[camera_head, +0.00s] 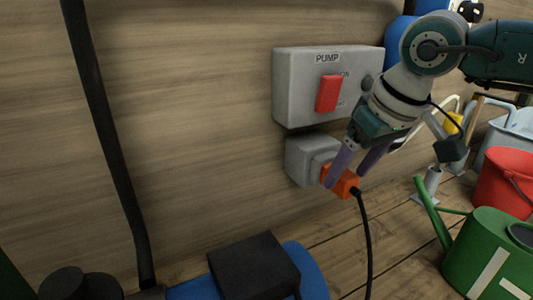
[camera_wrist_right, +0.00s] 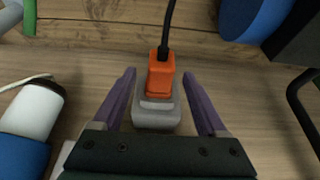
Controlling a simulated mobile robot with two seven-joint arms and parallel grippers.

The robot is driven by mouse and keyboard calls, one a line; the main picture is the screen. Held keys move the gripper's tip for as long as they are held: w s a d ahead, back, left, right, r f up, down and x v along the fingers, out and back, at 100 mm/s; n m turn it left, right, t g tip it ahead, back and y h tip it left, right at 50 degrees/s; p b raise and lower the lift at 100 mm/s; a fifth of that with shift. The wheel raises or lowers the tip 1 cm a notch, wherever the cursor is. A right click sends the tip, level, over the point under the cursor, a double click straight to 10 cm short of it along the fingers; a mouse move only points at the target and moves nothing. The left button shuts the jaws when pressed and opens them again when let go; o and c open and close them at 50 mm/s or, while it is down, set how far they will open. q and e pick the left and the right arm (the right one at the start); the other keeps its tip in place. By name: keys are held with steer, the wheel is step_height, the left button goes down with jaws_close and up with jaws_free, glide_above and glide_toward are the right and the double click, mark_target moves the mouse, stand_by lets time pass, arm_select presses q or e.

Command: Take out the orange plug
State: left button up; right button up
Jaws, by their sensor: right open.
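The orange plug (camera_head: 342,181) sits in a grey socket box (camera_head: 300,162) on the wooden wall, with a black cable running down from it. In the right wrist view the orange plug (camera_wrist_right: 160,75) lies between the two purple fingers, in line with the grey socket (camera_wrist_right: 157,114). My right gripper (camera_head: 352,178) is open, one finger on each side of the plug. In the right wrist view, gaps show between the fingers (camera_wrist_right: 162,82) and the plug. My left gripper is not in view.
A grey PUMP box with a red switch (camera_head: 328,93) is above the socket. A green watering can (camera_head: 490,255) and a red bucket (camera_head: 505,183) stand at the right. A black pole (camera_head: 108,140) stands at the left. The wall left of the socket is clear.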

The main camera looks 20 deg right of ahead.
steer(key=shift+x, duration=0.95)
jaws_close()
steer(key=shift+s+r, duration=0.1)
steer(key=shift+s, duration=0.05)
steer(key=shift+s+d+p, duration=0.1)
steer(key=shift+s+p, duration=0.5)
steer(key=shift+s, duration=0.25)
steer(key=shift+s+d+p, duration=0.15)
steer(key=shift+s+p, duration=0.7)
steer(key=shift+s, duration=1.15)
